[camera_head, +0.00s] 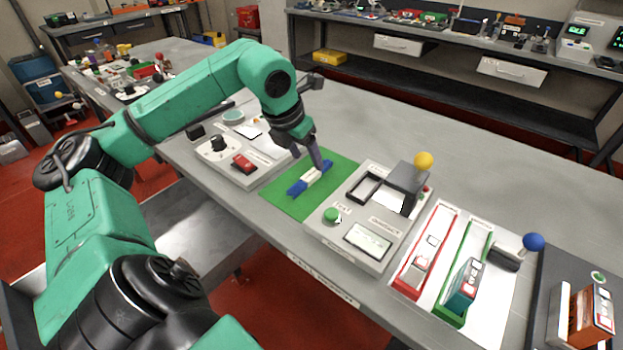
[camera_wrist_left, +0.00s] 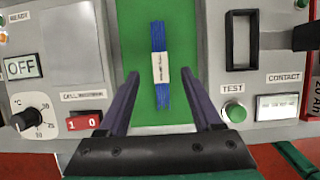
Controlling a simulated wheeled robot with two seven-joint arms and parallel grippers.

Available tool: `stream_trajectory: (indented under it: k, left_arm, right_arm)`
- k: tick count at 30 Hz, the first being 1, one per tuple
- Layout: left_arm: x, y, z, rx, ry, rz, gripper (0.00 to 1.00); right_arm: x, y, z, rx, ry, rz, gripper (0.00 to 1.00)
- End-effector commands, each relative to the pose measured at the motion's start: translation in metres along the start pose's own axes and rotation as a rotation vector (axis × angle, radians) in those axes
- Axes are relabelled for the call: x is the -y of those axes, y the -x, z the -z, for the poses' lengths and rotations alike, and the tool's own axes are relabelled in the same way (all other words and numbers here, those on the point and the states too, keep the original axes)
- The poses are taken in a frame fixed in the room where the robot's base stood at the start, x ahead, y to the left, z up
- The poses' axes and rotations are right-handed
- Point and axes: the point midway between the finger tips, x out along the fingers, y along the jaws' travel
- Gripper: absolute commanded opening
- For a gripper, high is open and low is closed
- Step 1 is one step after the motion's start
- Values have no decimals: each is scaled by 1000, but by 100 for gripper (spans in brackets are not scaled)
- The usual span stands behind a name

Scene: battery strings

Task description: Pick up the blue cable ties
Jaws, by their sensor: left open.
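The blue cable ties (camera_head: 297,188) lie as a bundle with a pale band around its middle, on a green mat (camera_head: 284,202) on the workbench. In the left wrist view the bundle (camera_wrist_left: 160,36) runs lengthwise, centred ahead of the two fingers. My left gripper (camera_head: 319,163) is over the bundle in the head view and hides part of it. The height of the fingertips above the mat is hard to tell. My right gripper is not in view.
A grey panel with a dial and red switch (camera_head: 243,163) stands left of the mat. A test station (camera_head: 350,262) with a yellow-knobbed lever (camera_head: 424,161) stands right of it. Red and green trays (camera_head: 412,262) lie further right. The bench behind the mat is clear.

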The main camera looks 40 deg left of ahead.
Motion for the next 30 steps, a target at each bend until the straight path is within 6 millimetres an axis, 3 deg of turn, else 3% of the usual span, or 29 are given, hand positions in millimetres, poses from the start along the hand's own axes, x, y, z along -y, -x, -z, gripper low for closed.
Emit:
stream_trajectory:
  k: [6, 9, 16, 21, 30]
  left_arm:
    - [-1, -38, 7, -4, -1, 1, 66]
    - [0, -50, 4, 0, -1, 5, 66]
    - [-1, -55, 5, 1, -2, 1, 66]
    - [-1, -55, 5, 1, -2, 1, 1]
    - [-1, -54, 5, 2, -1, 2, 0]
  right_arm:
    - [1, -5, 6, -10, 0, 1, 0]
    - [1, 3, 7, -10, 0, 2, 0]
    - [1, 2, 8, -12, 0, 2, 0]
    - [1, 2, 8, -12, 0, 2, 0]
    - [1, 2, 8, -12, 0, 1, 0]
